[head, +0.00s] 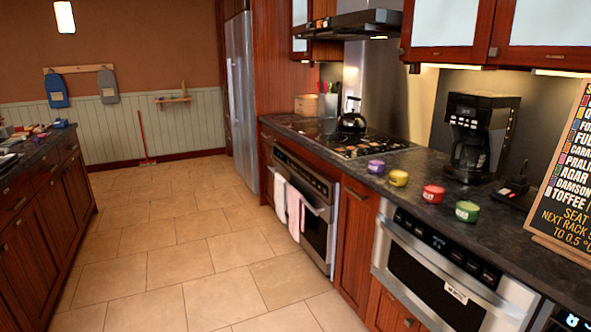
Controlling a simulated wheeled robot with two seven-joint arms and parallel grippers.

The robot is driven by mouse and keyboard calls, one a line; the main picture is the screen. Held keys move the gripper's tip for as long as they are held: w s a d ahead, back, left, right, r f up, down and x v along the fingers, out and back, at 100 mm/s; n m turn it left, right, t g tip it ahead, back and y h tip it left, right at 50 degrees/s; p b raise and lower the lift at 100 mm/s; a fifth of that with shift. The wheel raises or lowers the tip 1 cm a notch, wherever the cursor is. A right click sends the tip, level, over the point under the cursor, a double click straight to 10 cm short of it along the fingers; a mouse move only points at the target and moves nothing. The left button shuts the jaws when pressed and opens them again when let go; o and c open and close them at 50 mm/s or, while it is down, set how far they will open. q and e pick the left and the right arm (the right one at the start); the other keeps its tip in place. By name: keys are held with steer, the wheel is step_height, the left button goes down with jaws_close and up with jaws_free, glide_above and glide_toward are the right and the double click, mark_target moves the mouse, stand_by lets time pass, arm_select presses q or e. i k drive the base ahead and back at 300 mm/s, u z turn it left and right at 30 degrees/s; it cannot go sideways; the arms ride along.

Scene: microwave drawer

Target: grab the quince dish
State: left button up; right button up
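Several small round lidded dishes stand in a row on the dark counter in the head view: a purple dish (376,167), a yellow dish (398,178), a red dish (433,194) and a green dish (467,211). Each bears a small label too small to read, so I cannot tell which is the quince dish. A black chalkboard sign (570,165) at the right edge lists names beside coloured swatches. It is cut off by the frame, and no quince line is readable on it. Neither of my grippers is in view.
A black coffee maker (478,138) stands behind the dishes. A microwave drawer (450,275) is below the counter (350,168), left of it an oven (305,205) with towels. A kettle (352,118) sits on the cooktop (355,142). The tiled floor (200,260) is clear.

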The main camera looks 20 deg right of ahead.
mark_target(397, 179)
steer(key=u, duration=0.1)
steer(key=i, duration=1.95)
steer(key=z, duration=1.25)
steer(key=i, duration=1.05)
steer(key=z, duration=1.05)
